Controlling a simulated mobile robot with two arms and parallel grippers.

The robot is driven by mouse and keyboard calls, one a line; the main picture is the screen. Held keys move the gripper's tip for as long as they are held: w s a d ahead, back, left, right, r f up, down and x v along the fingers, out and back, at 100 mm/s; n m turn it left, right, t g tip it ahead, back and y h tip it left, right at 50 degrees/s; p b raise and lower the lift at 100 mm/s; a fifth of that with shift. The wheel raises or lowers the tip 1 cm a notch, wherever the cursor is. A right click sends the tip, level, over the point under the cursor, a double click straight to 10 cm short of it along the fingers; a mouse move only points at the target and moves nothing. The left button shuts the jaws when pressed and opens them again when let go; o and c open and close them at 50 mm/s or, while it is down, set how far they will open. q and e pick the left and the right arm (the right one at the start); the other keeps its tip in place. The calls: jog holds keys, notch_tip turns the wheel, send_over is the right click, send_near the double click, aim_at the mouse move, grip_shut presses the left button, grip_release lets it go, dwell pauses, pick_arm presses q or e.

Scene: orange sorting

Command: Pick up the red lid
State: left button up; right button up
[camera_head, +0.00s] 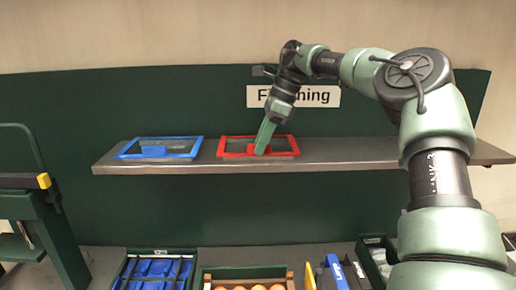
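The red lid (285,153), a red frame with a clear middle and a red handle, lies flat on the grey shelf. My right gripper (262,150) reaches down from above, with its green fingertips at the handle in the middle of the lid. The fingers show almost edge-on and overlap the handle, so I cannot tell whether they are closed on it. The lid appears to rest on the shelf. My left gripper is not in view.
A blue lid (128,154) lies to the left on the same shelf (350,156). Below are a bin of blue items (155,270), a wooden crate (290,282) with several orange round things, and some tools. A sign (325,97) is on the green back panel.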

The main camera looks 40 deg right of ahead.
grip_shut()
